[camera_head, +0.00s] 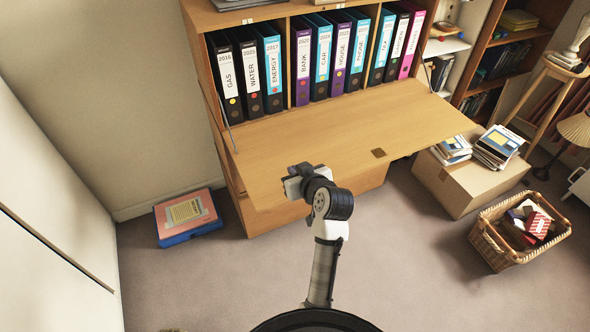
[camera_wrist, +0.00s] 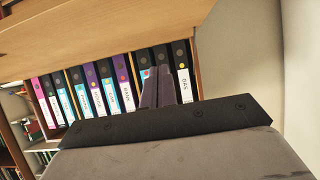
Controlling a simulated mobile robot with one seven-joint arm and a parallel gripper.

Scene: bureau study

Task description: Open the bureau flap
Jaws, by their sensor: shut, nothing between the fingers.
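The bureau flap (camera_head: 330,130) is folded down and lies about level, like a shelf in front of a row of binders. It is a light wood board with a small dark plate (camera_head: 378,153) near its front edge. In the wrist view, which appears turned over, the flap (camera_wrist: 100,25) fills the top. My gripper (camera_head: 290,184) shows over the front left part of the flap. I cannot tell whether it touches the board. Its two dark fingers (camera_wrist: 156,88) are together, with nothing between them, pointing towards the binders.
Several labelled binders (camera_head: 305,60) stand in the opened bureau. A cardboard box (camera_head: 468,180) with books and a wicker basket (camera_head: 490,245) stand to the right. A pink and blue box file (camera_head: 187,215) lies on the floor at left. The carpet in front is clear.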

